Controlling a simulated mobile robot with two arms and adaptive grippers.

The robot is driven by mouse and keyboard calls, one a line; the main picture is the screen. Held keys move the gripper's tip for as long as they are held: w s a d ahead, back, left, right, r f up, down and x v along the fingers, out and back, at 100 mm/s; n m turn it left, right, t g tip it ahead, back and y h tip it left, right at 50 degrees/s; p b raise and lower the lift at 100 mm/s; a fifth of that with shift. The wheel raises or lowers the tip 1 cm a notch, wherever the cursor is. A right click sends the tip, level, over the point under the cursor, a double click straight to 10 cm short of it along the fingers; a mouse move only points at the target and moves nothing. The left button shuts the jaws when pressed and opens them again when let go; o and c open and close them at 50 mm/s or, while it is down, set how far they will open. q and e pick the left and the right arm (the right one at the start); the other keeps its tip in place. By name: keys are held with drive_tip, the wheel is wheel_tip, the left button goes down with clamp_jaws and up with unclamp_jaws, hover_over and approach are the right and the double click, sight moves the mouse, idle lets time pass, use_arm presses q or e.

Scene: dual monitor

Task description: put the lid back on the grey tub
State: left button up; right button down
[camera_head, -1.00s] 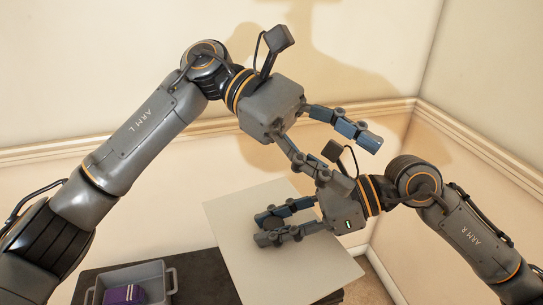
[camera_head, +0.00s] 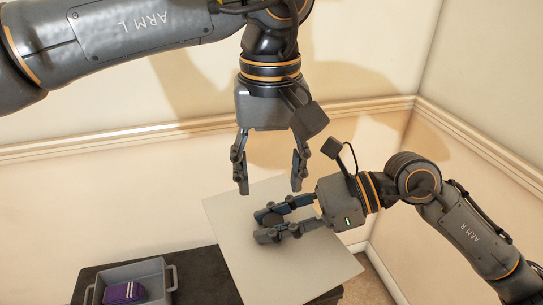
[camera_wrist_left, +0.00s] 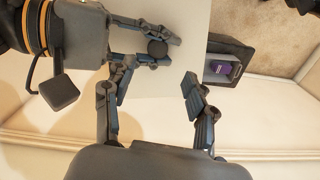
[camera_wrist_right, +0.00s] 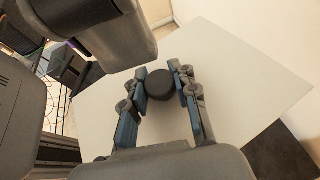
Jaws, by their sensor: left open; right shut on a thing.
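The grey tub (camera_head: 150,268) stands open at the lower left of the head view, with a purple item (camera_head: 123,292) inside. It also shows in the left wrist view (camera_wrist_left: 238,68). The lid is a large pale flat panel (camera_head: 285,268) with a dark round knob (camera_head: 273,219), to the right of the tub. My right gripper (camera_head: 262,227) is shut on the knob, clearest in the right wrist view (camera_wrist_right: 161,84). My left gripper (camera_head: 269,187) is open and empty, fingers pointing down, above the lid's far part. The gap under the lid is hidden.
A dark table top (camera_head: 205,275) lies under the tub and partly behind the lid. A wall with a moulding rail (camera_head: 110,138) stands behind, meeting a corner at the right. My two grippers are close to each other.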

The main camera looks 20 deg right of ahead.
sight(270, 219)
use_arm(q)
wheel_tip(270, 219, down, 9)
drive_tip(key=shift+f, duration=0.1)
drive_tip(key=shift+c, duration=0.2)
clamp_jaws()
use_arm(e)
drive_tip(key=c, duration=1)
unclamp_jaws()
drive_tip(key=shift+o, duration=0.2)
